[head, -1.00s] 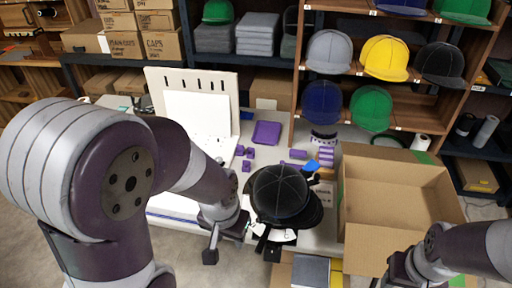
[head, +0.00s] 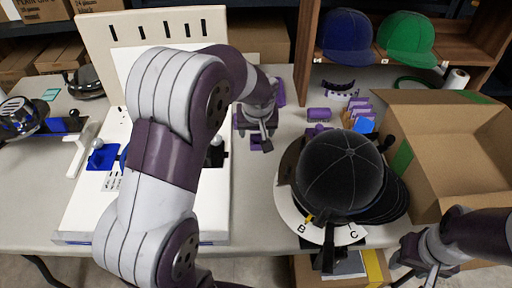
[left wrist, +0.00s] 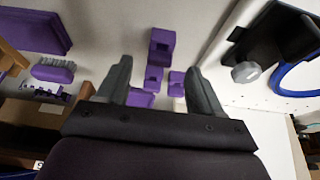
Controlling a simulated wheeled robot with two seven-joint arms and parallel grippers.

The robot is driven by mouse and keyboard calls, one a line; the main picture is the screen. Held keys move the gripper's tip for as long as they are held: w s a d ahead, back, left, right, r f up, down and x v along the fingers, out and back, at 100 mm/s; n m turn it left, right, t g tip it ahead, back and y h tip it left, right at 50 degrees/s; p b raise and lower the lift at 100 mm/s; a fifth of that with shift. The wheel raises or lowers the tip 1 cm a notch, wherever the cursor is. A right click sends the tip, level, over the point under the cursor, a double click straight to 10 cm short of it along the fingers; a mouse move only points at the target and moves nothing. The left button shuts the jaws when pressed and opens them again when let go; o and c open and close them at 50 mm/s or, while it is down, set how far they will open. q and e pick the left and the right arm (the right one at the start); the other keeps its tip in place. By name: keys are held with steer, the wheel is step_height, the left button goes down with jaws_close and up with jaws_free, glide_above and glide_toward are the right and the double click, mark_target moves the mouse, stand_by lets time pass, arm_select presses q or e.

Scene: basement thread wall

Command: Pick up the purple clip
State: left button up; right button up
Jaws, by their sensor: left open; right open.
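Several small purple clips lie close together on the light table. In the left wrist view one purple clip (left wrist: 161,44) lies just beyond my fingertips, and a smaller clip (left wrist: 177,84) lies between the fingers. In the head view a purple clip (head: 256,142) shows beside my left gripper (head: 254,140), which hides the others. My left gripper (left wrist: 158,66) is open, pointing down over the clips, with nothing visibly held; I cannot tell whether it touches them. My right gripper (head: 412,278) is open at the lower right, partly cut off by the frame edge, away from the clips.
A black cap (head: 345,170) sits on a round stand right of the clips. An open cardboard box (head: 440,150) stands further right. A purple tray (left wrist: 35,28) and a purple brush-like piece (left wrist: 54,70) lie near the clips. A white board (head: 80,205) lies left.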

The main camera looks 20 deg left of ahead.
mark_target(256, 138)
arm_select(q)
steer(key=b+x, duration=0.1)
steer(key=x, duration=0.4)
steer(key=shift+f+b, duration=0.3)
steer(key=shift+f, duration=0.05)
steer(key=shift+w+f, duration=0.1)
steer(key=shift+f, duration=0.1)
steer(key=c, duration=1)
